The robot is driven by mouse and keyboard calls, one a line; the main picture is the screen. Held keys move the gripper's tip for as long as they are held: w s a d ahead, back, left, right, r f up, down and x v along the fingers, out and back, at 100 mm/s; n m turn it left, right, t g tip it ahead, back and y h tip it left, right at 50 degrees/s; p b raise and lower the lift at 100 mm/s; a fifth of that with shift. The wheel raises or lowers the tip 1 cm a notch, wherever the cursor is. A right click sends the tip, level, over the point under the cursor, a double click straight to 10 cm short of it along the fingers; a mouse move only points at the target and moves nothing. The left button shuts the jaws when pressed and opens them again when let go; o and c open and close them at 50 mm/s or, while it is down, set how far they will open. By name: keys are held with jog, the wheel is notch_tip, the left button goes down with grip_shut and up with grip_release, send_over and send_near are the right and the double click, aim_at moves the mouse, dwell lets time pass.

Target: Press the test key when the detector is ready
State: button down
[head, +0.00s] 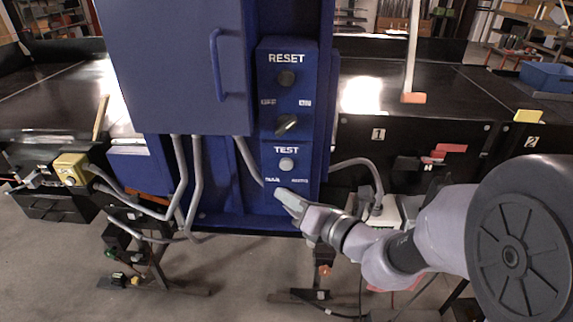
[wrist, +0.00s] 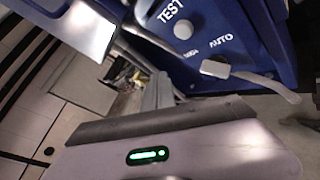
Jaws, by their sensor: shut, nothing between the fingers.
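The test key (head: 286,164) is a pale round button under the word TEST on the blue control panel (head: 268,105). It also shows in the wrist view (wrist: 183,25) at the top. My gripper (head: 279,194) is shut and empty. In the head view its tip is just below the test key, apart from it, in front of the panel's lower part around the mode labels. No clearly lit ready lamp shows on the panel.
Above the test key are a dark selector (head: 287,125) and the reset button (head: 286,79). A large blue door (head: 172,70) with a handle stands left. Grey conduits (head: 196,185) run below. A yellow box (head: 72,169) is at far left. Black conveyor surfaces flank the cabinet.

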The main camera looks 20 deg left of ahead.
aim_at(280, 167)
jog(key=shift+w+a+p, duration=0.25)
jog(key=shift+w, duration=0.85)
jog(key=shift+w+a+p, duration=0.2)
jog(key=shift+w+a, duration=0.1)
jog(key=shift+w, duration=0.85)
jog(key=shift+w+a+p, duration=0.25)
jog(key=shift+w, duration=0.85)
jog(key=shift+w, duration=0.15)
jog(key=shift+w+a, duration=0.1)
jog(key=shift+w, duration=0.2)
jog(key=shift+w+a+p, duration=0.15)
jog(key=shift+w+p, duration=0.25)
jog(key=shift+w, duration=0.05)
jog(key=shift+s+d, duration=0.25)
jog(key=shift+s, duration=0.65)
jog(key=shift+s+d+b, duration=0.2)
jog(key=shift+s+b, duration=0.05)
jog(key=shift+s, duration=0.55)
jog(key=shift+s+d+b, duration=0.15)
jog(key=shift+s+b, duration=0.05)
jog(key=shift+s, duration=0.65)
jog(key=shift+s+d+b, duration=0.2)
jog(key=shift+s+b, duration=0.05)
jog(key=shift+s, duration=0.55)
